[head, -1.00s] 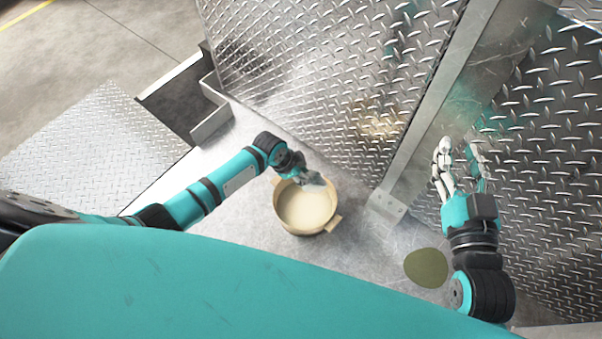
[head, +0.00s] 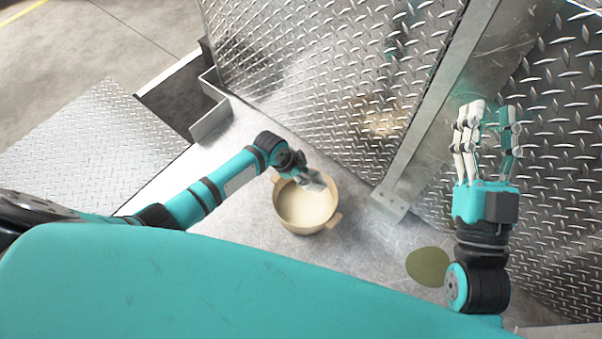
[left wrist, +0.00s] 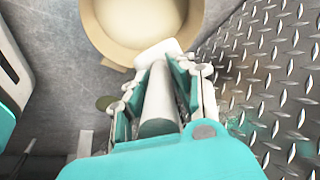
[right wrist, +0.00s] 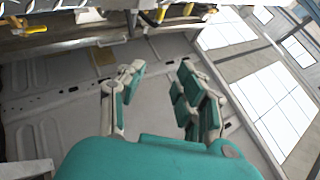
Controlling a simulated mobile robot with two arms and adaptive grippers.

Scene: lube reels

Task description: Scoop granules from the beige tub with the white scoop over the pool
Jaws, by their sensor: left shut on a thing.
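The beige tub (head: 288,216) stands on the metal floor, with pale granules (head: 308,205) inside. My left gripper (head: 312,180) is over the tub's upper rim. In the left wrist view it is shut on the white scoop (left wrist: 160,108), whose grey-white handle lies between the fingers and whose white part (left wrist: 158,52) reaches toward the tub's edge. Whether the scoop touches the tub or holds granules I cannot tell. The olive-green pool (head: 428,266) lies flat on the floor to the right of the tub. My right gripper (head: 489,112) is open and empty, raised above and right of the pool.
Diamond-plate metal panels (head: 330,70) rise behind the tub and at the right. A metal post with a foot plate (head: 391,203) stands between the tub and the right panel. Bare floor (head: 360,240) lies between tub and pool.

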